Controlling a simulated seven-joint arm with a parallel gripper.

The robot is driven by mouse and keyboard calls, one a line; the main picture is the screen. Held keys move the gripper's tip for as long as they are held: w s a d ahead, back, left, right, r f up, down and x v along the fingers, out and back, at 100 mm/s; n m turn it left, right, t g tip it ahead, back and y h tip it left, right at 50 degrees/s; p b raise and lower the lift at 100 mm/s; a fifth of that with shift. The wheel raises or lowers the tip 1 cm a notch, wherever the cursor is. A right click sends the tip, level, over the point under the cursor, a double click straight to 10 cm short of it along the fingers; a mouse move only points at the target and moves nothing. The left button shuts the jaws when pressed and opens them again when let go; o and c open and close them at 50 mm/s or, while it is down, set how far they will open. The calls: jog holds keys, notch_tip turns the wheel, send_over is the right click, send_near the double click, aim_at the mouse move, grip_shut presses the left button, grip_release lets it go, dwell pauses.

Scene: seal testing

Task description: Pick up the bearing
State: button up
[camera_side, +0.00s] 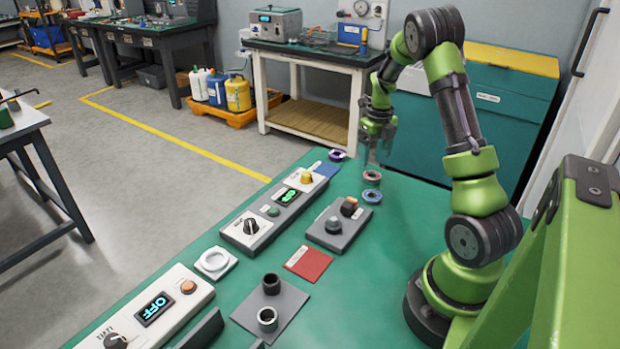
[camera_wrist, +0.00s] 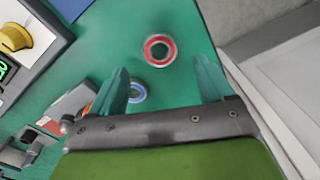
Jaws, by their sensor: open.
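Several small ring-shaped parts that look like bearings lie on the green table; I cannot tell which one is meant. A red ring (camera_side: 371,177) lies below my gripper (camera_side: 378,160). A blue ring (camera_side: 371,196) lies just in front of it, and a purple ring (camera_side: 337,155) lies to the left on a blue mat. In the wrist view the red ring (camera_wrist: 147,48) is just beyond and between the fingertips of my gripper (camera_wrist: 163,64). The blue ring (camera_wrist: 138,98) is partly hidden beside the left finger. My gripper is open, empty and above the table.
A grey block with knobs (camera_side: 340,236) stands in front of the rings. A control box with dials (camera_side: 252,226) stands to the left. The table right of the rings is clear.

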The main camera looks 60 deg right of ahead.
jog(key=shift+w+f, duration=0.2)
jog(key=shift+f, duration=2.7)
jog(key=c, duration=1.2)
jog(key=shift+r, duration=0.2)
